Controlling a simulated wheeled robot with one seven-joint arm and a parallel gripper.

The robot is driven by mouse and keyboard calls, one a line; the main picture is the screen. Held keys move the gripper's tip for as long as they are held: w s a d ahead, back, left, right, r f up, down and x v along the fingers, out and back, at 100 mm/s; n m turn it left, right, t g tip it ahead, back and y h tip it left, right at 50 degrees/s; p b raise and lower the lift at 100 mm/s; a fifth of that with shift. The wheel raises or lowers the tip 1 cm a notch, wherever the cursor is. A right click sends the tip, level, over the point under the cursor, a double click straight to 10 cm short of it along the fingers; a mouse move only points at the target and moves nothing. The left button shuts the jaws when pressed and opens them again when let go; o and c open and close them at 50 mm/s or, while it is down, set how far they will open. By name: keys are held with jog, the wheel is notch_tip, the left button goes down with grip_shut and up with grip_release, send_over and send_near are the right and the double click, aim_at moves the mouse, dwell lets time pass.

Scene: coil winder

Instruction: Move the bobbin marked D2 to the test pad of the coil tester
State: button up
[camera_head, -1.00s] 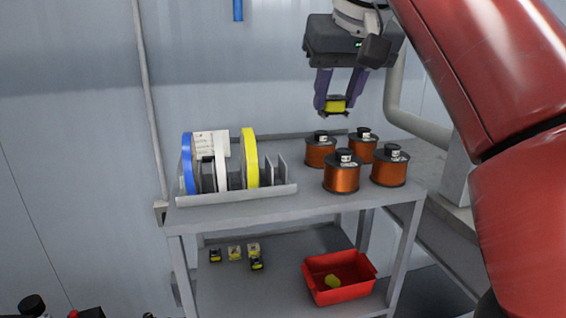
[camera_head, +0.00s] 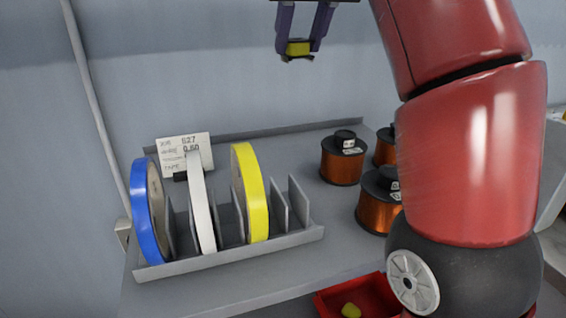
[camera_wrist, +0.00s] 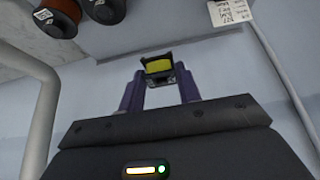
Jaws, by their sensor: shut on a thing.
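My gripper (camera_head: 299,47) is shut on a small bobbin (camera_head: 298,48) with a yellow winding and dark ends. It holds the bobbin in the air above the back of the grey shelf, in front of the wall. In the wrist view the bobbin (camera_wrist: 158,66) sits between the two purple fingertips (camera_wrist: 160,80). No marking can be read on it. The coil tester and its test pad cannot be made out in these frames.
A rack (camera_head: 290,238) holds blue (camera_head: 150,215), white (camera_head: 200,205) and yellow (camera_head: 252,195) tape rolls on the shelf (camera_head: 270,275). A label card (camera_head: 184,150) stands behind. Copper wire spools (camera_head: 342,162) stand to the right. A red bin (camera_head: 330,302) is below.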

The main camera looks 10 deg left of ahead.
jog(key=shift+w, duration=0.15)
jog(key=shift+f, duration=0.85)
notch_tip(320, 180, down, 18)
jog(key=shift+f+b, duration=0.15)
jog(key=shift+b, duration=0.45)
jog(key=shift+f, duration=0.15)
jog(key=o, duration=0.9)
jog(key=shift+o, duration=0.2)
